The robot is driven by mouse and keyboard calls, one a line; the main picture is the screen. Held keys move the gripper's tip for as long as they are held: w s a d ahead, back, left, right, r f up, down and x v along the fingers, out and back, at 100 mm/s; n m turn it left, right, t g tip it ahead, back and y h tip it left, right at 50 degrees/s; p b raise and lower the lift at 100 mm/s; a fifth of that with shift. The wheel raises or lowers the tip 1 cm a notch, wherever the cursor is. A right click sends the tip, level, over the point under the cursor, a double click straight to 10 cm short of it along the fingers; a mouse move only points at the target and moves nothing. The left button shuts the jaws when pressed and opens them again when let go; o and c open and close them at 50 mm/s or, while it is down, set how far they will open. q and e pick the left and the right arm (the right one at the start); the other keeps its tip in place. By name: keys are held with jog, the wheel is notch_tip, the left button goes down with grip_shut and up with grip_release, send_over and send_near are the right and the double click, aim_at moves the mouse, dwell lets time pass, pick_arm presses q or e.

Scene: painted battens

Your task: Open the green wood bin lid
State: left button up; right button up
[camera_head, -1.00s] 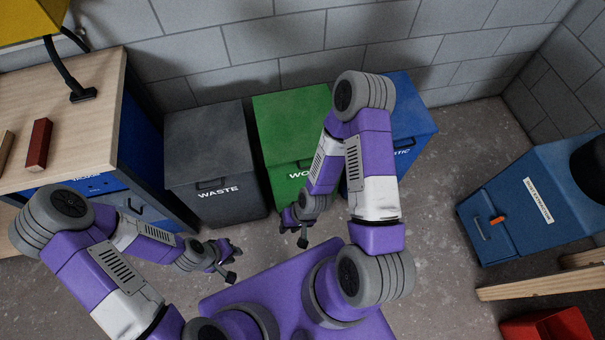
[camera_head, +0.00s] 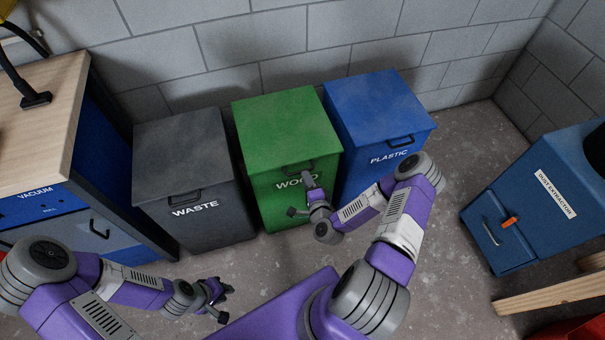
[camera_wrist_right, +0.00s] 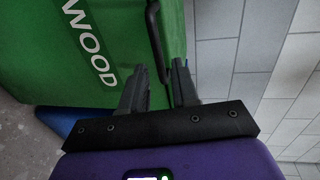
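The green wood bin (camera_head: 268,200) stands against the wall between two other bins, its lid (camera_head: 285,128) closed. White WOOD lettering is on its front, partly hidden by my right gripper; the lettering also shows in the right wrist view (camera_wrist_right: 90,42). A dark handle (camera_wrist_right: 155,35) runs along the lid's front edge. My right gripper (camera_head: 299,195) is in front of the bin, just below the lid edge. In the right wrist view its fingers (camera_wrist_right: 159,68) are apart, with the handle's end seen between them; contact cannot be told. My left gripper (camera_head: 225,304) hangs low over the floor, fingers apart and empty.
The grey waste bin (camera_head: 192,165) stands left of the green bin, and the blue plastic bin (camera_head: 375,105) close on its right. A workbench (camera_head: 50,125) is at far left. A blue dust extractor (camera_head: 530,230) and a wooden batten (camera_head: 550,294) are at right.

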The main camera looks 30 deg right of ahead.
jog(key=b+x, duration=0.1)
jog(key=x, duration=0.4)
jog(key=shift+w, duration=0.15)
jog(key=shift+f, duration=0.1)
grip_shut()
